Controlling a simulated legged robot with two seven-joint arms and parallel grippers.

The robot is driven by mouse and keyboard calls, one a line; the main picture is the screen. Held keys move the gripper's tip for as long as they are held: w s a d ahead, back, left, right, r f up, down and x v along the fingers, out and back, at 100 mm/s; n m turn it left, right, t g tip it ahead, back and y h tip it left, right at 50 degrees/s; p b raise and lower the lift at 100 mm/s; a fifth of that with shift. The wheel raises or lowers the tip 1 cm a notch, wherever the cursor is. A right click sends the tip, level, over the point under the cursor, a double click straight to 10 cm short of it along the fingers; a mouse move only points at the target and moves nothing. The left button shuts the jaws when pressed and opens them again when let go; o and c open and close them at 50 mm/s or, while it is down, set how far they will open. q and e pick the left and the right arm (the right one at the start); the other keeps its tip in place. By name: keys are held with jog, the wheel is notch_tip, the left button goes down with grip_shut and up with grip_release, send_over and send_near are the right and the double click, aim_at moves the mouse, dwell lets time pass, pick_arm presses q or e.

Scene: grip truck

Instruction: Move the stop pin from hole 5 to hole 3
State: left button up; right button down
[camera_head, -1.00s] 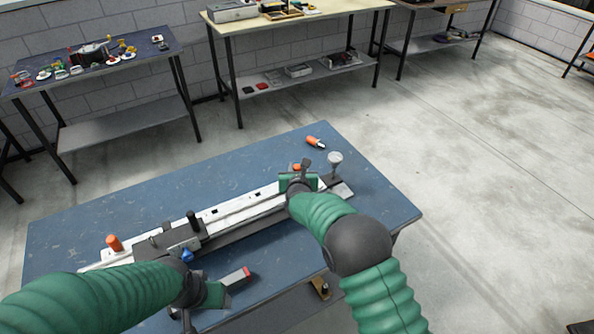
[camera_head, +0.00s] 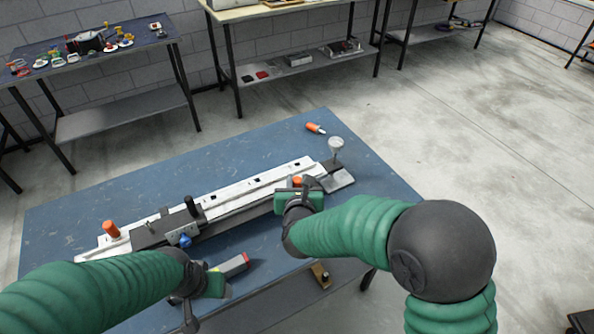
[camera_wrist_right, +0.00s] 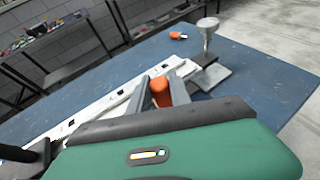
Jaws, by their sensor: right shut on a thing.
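My right gripper (camera_head: 298,192) is shut on an orange stop pin (camera_head: 297,181), at the right end of the white rail (camera_head: 236,193). In the right wrist view the orange pin (camera_wrist_right: 161,92) sits between the two fingers (camera_wrist_right: 162,84). Its lower end is hidden, so I cannot tell whether it touches the rail. Several dark square holes show along the rail. Another orange pin (camera_head: 111,229) stands at the rail's left end. My left gripper (camera_head: 212,286) is at the front, close to a grey bar with a red end (camera_head: 232,264); its fingers are unclear.
A dark carriage with a black knob (camera_head: 190,207) and a blue knob (camera_head: 185,240) sits on the rail. A metal post with a round top (camera_head: 336,147) stands at the right end. An orange-handled tool (camera_head: 315,128) lies behind. The blue table (camera_head: 120,195) is clear at back left.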

jog(key=shift+r+p, duration=1.95)
jog(key=shift+r, duration=1.75)
jog(key=shift+d+f, duration=0.1)
